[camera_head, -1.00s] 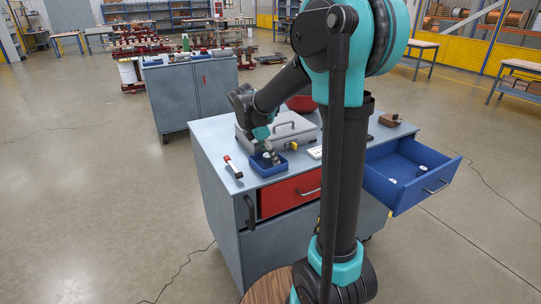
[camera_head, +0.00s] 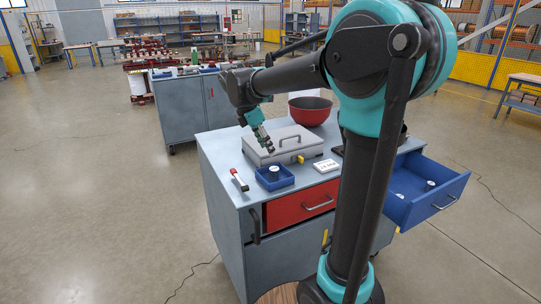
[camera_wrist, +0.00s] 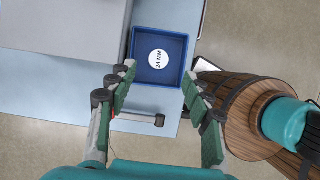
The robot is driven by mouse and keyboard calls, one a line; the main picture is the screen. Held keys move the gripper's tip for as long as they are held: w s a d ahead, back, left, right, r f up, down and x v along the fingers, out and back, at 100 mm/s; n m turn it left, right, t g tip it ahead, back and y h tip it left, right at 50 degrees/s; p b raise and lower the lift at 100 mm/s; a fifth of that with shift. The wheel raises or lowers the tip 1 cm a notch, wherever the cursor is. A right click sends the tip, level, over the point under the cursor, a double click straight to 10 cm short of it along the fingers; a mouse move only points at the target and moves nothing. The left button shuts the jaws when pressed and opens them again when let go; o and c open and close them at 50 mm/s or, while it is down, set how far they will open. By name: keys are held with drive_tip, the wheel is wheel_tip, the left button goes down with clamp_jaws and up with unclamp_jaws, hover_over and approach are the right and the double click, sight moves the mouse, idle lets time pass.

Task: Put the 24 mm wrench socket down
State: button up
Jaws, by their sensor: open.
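The 24 mm wrench socket (camera_wrist: 158,59) stands inside a small blue tray (camera_wrist: 176,41), its white top lettered "24 MM". In the head view the socket (camera_head: 273,171) sits in the same tray (camera_head: 276,184) on the grey cabinet top. My gripper (camera_head: 268,150) is above and slightly behind the tray, pointing down at a tilt. In the wrist view my gripper (camera_wrist: 159,72) has its fingers spread apart with nothing between them. It is clear of the socket.
A grey lidded case (camera_head: 284,146) lies just behind the tray, with a red bowl (camera_head: 310,110) beyond. A red-and-white tool (camera_head: 239,181) lies left and a white card (camera_head: 326,165) right. An open blue drawer (camera_head: 436,203) juts out at right, holding small white-topped items.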

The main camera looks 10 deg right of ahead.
drive_tip(key=s+d+f+m+t+y, duration=0.1)
drive_tip(key=s+d+f+m+y, duration=0.1)
drive_tip(key=s+f+m, duration=0.8)
drive_tip(key=s+d+f+m+t+y, duration=0.2)
drive_tip(key=s+d+f+m, duration=0.3)
drive_tip(key=s+f+m, duration=0.5)
drive_tip(key=shift+s+f+m, duration=0.4)
drive_tip(key=shift+s+m, duration=0.15)
drive_tip(key=shift+m, duration=0.15)
drive_tip(key=shift+d, duration=0.1)
